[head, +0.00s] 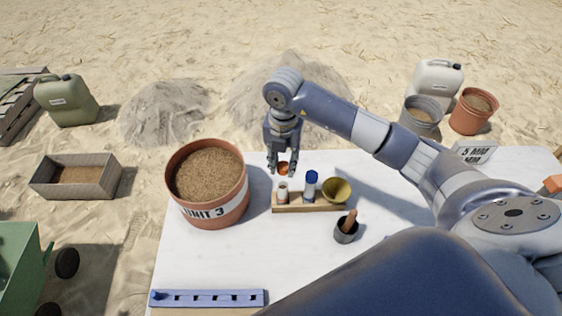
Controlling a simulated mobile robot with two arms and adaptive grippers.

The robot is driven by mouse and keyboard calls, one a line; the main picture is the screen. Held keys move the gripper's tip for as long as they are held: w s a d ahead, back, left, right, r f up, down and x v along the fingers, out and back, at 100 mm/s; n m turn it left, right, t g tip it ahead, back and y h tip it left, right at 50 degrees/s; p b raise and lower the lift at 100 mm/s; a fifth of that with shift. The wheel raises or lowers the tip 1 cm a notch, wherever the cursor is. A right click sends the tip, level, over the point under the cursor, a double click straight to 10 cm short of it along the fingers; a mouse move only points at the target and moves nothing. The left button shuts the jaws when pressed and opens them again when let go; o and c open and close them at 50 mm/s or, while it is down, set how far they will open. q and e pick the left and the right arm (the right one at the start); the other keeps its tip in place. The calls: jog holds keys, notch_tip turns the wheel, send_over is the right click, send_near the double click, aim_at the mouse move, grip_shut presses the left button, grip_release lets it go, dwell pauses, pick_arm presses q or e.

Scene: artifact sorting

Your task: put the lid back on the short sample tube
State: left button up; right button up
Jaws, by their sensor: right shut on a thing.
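My right gripper (282,166) reaches down over the table, its fingers shut on a small orange-brown lid (284,169). The short sample tube (282,194) stands upright in the wooden rack (290,209), pale with reddish-brown content. The lid is above and slightly behind the tube in the picture, apart from it. A taller tube with a blue cap (311,182) stands to its right in the same rack. My left gripper is not in view.
A brass-coloured bowl (337,189) sits at the rack's right end. A dark cup with a brown pestle-like handle (346,232) stands in front. A large soil-filled pot (208,184) stands left. A blue slotted strip (207,298) lies at the front; the table between is clear.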

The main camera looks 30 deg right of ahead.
aim_at(283, 175)
jog(key=shift+f, duration=0.5)
notch_tip(283, 175, down, 3)
jog(key=shift+w+r+b, duration=0.1)
jog(key=shift+r+b, duration=0.1)
jog(key=shift+b, duration=0.95)
jog(key=shift+f+b, duration=0.8)
jog(key=shift+f, duration=0.3)
jog(key=shift+f, duration=0.15)
jog(key=o, duration=0.8)
jog(key=shift+o, duration=0.5)
